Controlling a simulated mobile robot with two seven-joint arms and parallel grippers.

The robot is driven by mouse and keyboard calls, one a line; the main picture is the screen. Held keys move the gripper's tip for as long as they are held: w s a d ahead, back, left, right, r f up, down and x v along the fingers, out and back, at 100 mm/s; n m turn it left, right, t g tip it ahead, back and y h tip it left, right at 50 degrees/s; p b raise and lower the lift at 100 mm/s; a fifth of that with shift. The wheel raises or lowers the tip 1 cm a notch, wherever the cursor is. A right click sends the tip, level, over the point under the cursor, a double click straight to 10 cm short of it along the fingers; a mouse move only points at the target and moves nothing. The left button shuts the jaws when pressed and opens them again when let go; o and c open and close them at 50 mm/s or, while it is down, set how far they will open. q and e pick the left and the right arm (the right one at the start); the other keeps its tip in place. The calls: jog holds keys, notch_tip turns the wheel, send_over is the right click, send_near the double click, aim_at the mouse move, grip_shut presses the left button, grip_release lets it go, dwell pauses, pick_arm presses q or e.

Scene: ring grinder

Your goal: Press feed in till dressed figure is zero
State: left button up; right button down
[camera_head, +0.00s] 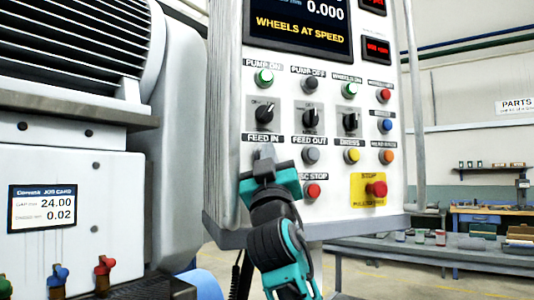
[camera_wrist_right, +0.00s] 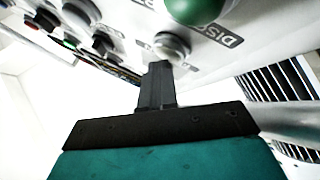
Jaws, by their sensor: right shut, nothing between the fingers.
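The white control panel (camera_head: 330,190) fills the middle of the head view. My right gripper (camera_head: 265,160) is shut and empty, with its tips just below the FEED IN label (camera_head: 262,139), and it hides most of that button. In the right wrist view the shut fingertips (camera_wrist_right: 158,68) are at the lower edge of a grey button (camera_wrist_right: 172,46); I cannot tell whether they touch it. A green button (camera_wrist_right: 197,8) is close beside it. The screen (camera_head: 298,25) reads 0.000 and WHEELS AT SPEED; its upper part is cut off. My left gripper is out of view.
The grey FEED OUT button (camera_head: 311,155), yellow DRESS button (camera_head: 352,155), a red stop button (camera_head: 313,190) and the big red stop knob (camera_head: 376,189) are near my gripper. A job card (camera_head: 43,208) at left reads 24.00 and 0.02. A workbench (camera_head: 440,251) stands at right.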

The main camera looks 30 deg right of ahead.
dwell(0.3)
jog(key=shift+s+a+f, duration=0.1)
jog(key=shift+s+a, duration=0.05)
jog(key=shift+s, duration=0.7)
jog(key=s, duration=0.3)
jog(key=s+a+p, duration=0.1)
jog(key=s, duration=0.1)
dwell(0.8)
